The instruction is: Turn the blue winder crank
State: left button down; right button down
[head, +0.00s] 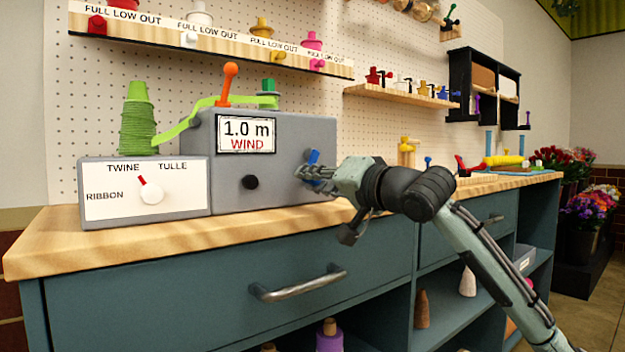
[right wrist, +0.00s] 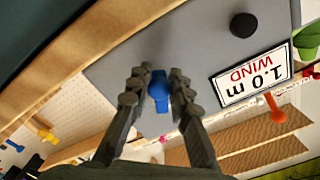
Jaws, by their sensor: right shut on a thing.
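The blue winder crank (head: 314,157) sits on the right side of the grey winder box (head: 225,170). The box's display (head: 246,134) reads "1.0 m WIND". My right gripper (head: 310,173) comes in from the right and is shut on the crank. In the right wrist view the blue crank (right wrist: 159,90) lies between the two fingers of the right gripper (right wrist: 158,88). The fingers hide part of the crank in the head view. My left gripper is not in view.
A selector box (head: 145,188) with a white dial stands left of the winder. A green ribbon (head: 187,126) runs from a spool (head: 138,118) to the winder top, beside an orange lever (head: 228,84). A black knob (head: 250,182) is on the front. Shelves hang above the wooden counter (head: 80,255).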

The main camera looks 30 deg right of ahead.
jog(key=shift+d+r, duration=0.1)
jog(key=shift+d, duration=0.1)
jog(key=c, duration=1.4)
grip_release()
jog(key=shift+s, duration=0.15)
jog(key=s, duration=1.1)
jog(key=shift+s+d, duration=0.4)
jog(key=shift+s, duration=0.1)
